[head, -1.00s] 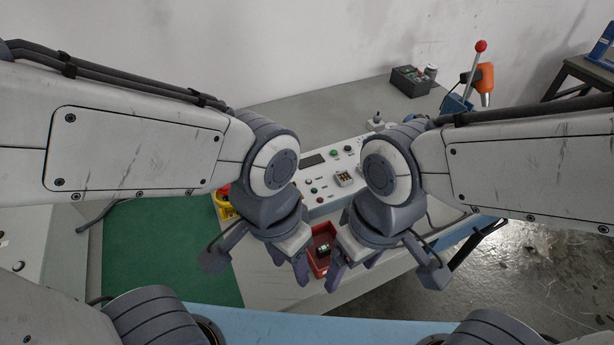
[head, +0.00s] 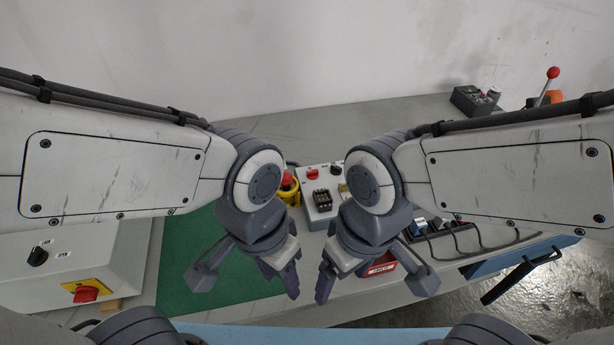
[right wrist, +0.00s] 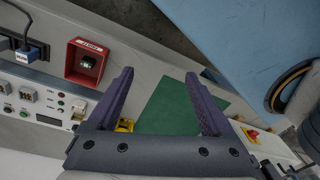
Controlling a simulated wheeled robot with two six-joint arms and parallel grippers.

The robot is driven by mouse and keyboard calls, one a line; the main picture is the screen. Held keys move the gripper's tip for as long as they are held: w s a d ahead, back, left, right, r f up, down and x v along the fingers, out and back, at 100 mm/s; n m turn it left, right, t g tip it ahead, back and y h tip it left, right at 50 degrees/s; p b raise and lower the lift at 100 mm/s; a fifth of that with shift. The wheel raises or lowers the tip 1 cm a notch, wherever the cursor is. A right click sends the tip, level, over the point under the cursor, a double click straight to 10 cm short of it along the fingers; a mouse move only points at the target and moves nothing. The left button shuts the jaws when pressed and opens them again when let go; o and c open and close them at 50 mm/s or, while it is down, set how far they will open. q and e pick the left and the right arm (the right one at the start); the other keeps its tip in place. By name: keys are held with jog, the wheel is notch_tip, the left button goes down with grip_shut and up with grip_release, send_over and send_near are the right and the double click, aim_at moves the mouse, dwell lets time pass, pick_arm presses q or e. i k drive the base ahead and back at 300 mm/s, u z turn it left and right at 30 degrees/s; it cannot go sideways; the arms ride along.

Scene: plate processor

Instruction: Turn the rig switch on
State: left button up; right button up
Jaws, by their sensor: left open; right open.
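In the head view a grey box at the left edge carries a black knob (head: 38,256) and a red rotary switch on a yellow plate (head: 86,293). Small labels sit near the knob, too small to read surely, so I cannot tell which control is the rig switch. The red and yellow switch also shows in the right wrist view (right wrist: 252,134). My left gripper (head: 280,280) is open and empty, well to the right of the box. My right gripper (head: 338,284) is open and empty beside it. Neither touches a switch.
A green mat (head: 215,255) lies between the box and my grippers. A yellow-collared red button (head: 288,184) and a control panel (head: 312,212) stand behind the grippers. A red bin (right wrist: 70,75) holds a small part. A red-knobbed lever (head: 552,74) stands far right.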

aim_at(312, 175)
jog(key=z, duration=1.8)
jog(key=i, duration=0.75)
jog(key=u, duration=1.75)
